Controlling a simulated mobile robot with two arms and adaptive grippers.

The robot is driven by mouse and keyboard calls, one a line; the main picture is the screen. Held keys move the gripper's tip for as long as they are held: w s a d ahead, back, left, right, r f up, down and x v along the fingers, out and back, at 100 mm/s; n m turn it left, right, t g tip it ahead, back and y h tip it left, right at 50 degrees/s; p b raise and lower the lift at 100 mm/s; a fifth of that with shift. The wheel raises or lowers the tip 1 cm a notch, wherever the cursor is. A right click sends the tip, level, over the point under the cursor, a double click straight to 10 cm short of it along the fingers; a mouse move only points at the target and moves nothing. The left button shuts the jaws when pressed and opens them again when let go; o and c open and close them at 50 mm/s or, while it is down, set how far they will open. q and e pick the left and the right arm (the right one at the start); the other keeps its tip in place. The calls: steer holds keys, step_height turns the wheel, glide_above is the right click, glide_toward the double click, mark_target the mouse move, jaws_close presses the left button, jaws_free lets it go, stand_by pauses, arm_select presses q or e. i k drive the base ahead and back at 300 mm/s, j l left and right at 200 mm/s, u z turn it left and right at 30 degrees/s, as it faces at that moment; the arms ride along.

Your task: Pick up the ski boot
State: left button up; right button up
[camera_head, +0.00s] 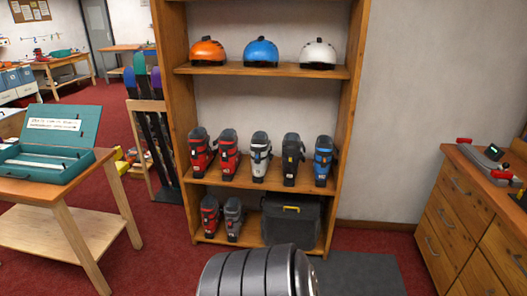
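Several ski boots stand upright in a row on the wooden rack's middle shelf: a red boot (201,153), a second red boot (229,155), a white boot (260,158), a black boot (291,160) and a blue boot (323,161). On the bottom shelf stand a smaller red boot (209,216) and a grey boot (233,219). Which boot the task means cannot be told. Neither gripper is in view.
The wooden rack (165,60) holds three helmets above and a black case (291,222) below. A table (60,202) with an open teal case (58,140) stands left. A drawer cabinet (470,215) stands right. Red carpet lies between, with a dark mat (360,275).

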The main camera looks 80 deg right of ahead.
mark_target(229, 157)
steer(key=z, duration=2.55)
steer(key=i+j+z, duration=0.2)
steer(key=z, duration=0.2)
steer(key=i+j+z, duration=0.4)
steer(key=k+l, duration=0.05)
steer(key=l, duration=0.05)
